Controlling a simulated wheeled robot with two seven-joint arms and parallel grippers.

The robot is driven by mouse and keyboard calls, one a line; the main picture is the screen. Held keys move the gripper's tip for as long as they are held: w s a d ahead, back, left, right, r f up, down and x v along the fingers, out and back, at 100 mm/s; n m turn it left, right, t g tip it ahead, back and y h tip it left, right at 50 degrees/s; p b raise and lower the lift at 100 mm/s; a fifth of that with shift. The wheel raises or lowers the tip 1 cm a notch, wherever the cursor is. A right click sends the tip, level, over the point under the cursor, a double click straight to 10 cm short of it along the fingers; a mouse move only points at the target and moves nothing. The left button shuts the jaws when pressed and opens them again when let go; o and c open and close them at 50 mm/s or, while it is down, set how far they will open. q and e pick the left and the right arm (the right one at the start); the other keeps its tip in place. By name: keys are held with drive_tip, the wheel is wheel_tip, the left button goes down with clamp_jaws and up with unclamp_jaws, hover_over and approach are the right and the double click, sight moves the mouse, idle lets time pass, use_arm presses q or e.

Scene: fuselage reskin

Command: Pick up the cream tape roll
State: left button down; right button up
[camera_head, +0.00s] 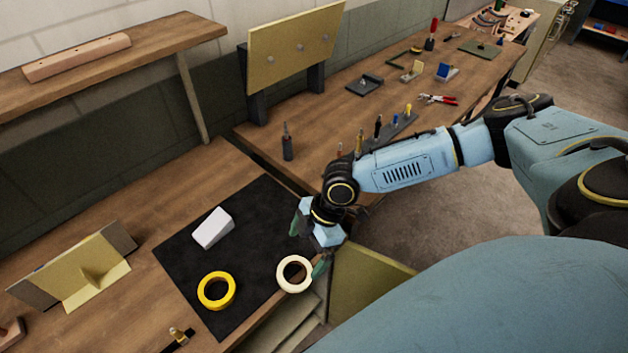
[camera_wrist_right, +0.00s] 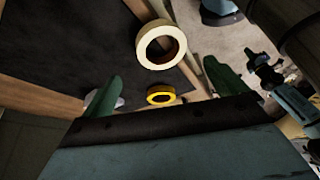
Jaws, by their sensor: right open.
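The cream tape roll (camera_head: 281,276) lies flat at the front right edge of a black mat (camera_head: 178,253), close to the bench edge. My right gripper (camera_head: 309,244) is open and empty, beside and above the roll. One green fingertip overlaps the roll's right side in the head view; I cannot tell whether they touch. In the right wrist view, the cream roll (camera_wrist_right: 158,64) shows ahead of the spread green fingers (camera_wrist_right: 163,88), in the gap between them. My left gripper is not in view.
A yellow tape roll (camera_head: 203,291) and a white wedge block (camera_head: 212,229) sit on the mat. A cream angled panel (camera_head: 85,275) stands at left. Below the bench edge is an open drawer or shelf (camera_head: 290,325). The mat's middle is clear.

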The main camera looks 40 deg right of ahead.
drive_tip(key=v, duration=0.5)
drive_tip(key=shift+d+r, duration=0.1)
drive_tip(key=shift+r, duration=0.2)
